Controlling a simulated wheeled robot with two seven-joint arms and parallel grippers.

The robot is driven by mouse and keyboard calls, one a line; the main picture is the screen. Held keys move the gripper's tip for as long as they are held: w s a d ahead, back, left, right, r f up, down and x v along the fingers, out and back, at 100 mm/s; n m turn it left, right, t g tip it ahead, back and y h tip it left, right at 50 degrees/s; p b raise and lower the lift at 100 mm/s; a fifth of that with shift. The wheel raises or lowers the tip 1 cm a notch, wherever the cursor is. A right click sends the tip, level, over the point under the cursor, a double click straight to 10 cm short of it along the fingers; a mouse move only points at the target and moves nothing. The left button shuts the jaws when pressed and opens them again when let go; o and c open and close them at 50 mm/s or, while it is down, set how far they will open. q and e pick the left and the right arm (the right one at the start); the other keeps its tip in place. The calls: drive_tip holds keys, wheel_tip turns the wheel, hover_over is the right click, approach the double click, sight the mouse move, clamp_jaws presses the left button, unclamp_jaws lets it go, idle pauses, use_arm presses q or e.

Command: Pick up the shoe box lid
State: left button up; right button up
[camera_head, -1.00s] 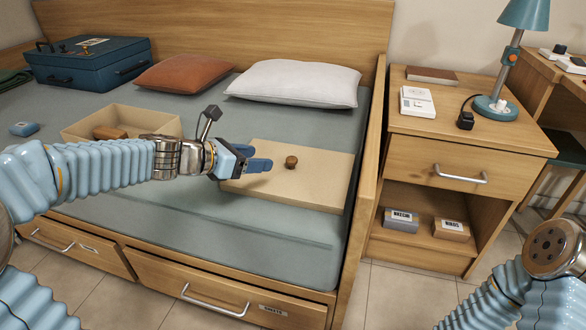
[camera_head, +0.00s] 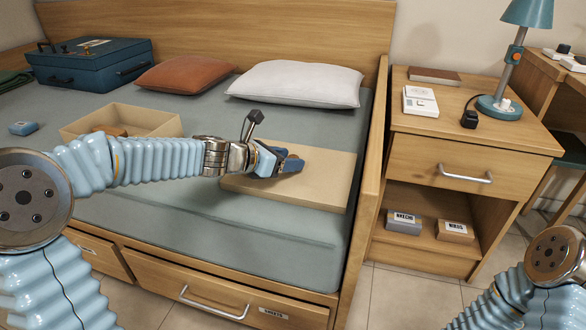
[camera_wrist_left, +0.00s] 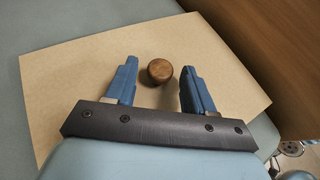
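The shoe box lid (camera_head: 325,180) is a flat tan rectangle lying on the bed, right of the open box. In the left wrist view the lid (camera_wrist_left: 80,90) fills most of the picture, with a round wooden knob (camera_wrist_left: 160,70) on it. My left gripper (camera_head: 292,163) is over the lid and hides the knob in the head view. In the left wrist view its blue fingers (camera_wrist_left: 158,75) are apart, one on each side of the knob, with gaps to both. Whether the fingertips are level with the knob is hard to tell. My right gripper is out of view.
The open shoe box (camera_head: 155,122) stands on the bed with a brown object (camera_head: 110,130) inside. A white pillow (camera_head: 295,83), an orange pillow (camera_head: 186,77) and a blue case (camera_head: 90,63) lie behind. The wooden bed rail (camera_head: 372,165) and nightstand (camera_head: 460,150) are at the right.

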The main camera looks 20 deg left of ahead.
use_arm(q)
clamp_jaws()
drive_tip(key=shift+r, duration=0.1)
